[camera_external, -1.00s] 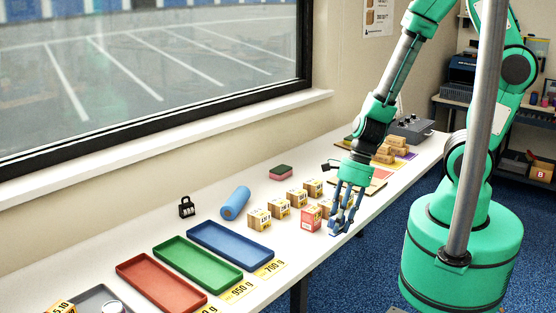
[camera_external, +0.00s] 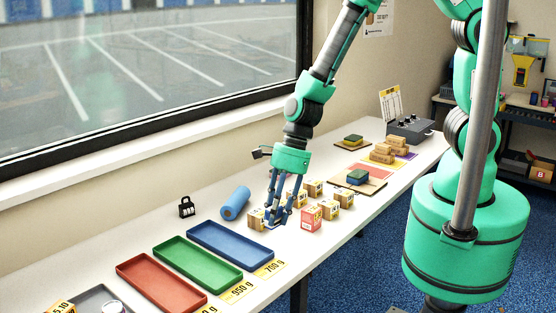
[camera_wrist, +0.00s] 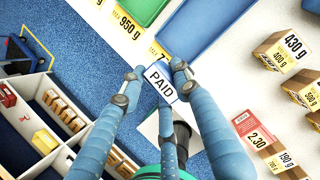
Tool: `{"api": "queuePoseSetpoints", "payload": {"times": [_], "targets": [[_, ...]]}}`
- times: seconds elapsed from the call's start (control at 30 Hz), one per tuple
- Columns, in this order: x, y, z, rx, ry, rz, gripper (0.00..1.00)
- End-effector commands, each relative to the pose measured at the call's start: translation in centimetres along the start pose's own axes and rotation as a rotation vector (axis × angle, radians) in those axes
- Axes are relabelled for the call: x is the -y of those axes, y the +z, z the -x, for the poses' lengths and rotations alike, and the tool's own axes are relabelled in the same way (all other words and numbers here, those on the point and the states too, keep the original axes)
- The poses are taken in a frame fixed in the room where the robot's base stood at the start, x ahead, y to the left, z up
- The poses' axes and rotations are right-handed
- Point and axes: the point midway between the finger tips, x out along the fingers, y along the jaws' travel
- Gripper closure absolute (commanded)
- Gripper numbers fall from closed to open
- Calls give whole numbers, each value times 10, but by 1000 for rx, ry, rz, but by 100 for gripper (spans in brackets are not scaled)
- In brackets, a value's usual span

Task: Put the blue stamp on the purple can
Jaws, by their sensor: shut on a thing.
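My gripper (camera_external: 278,224) is over the table near the front edge, by the small cartons and the end of the blue tray. In the wrist view its fingers (camera_wrist: 154,80) are shut on a small block with a blue border and a white face reading PAID (camera_wrist: 160,84), which looks like the blue stamp. The fingers cover most of the stamp, and it cannot be made out in the external view. No purple can is clearly visible. A small round can (camera_external: 112,307) with a pale top stands in a grey tray at the bottom left; its side colour cannot be told.
Blue (camera_external: 230,243), green (camera_external: 197,262) and red (camera_external: 160,283) trays lie left of my gripper, with yellow weight labels in front. Several small cartons (camera_external: 313,188) and a red-and-white box (camera_external: 311,218) stand close by. A blue roll (camera_external: 235,203) and a black weight (camera_external: 187,207) lie behind the trays.

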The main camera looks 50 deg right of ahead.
Motion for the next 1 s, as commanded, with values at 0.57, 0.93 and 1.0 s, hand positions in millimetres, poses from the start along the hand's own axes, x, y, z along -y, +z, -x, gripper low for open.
{"api": "queuePoseSetpoints", "payload": {"times": [0.57,0.93,1.0], "targets": [[0,165,-30,2,6,42,95],[-31,267,-61,15,8,65,95],[-37,283,-66,19,8,68,95]]}}
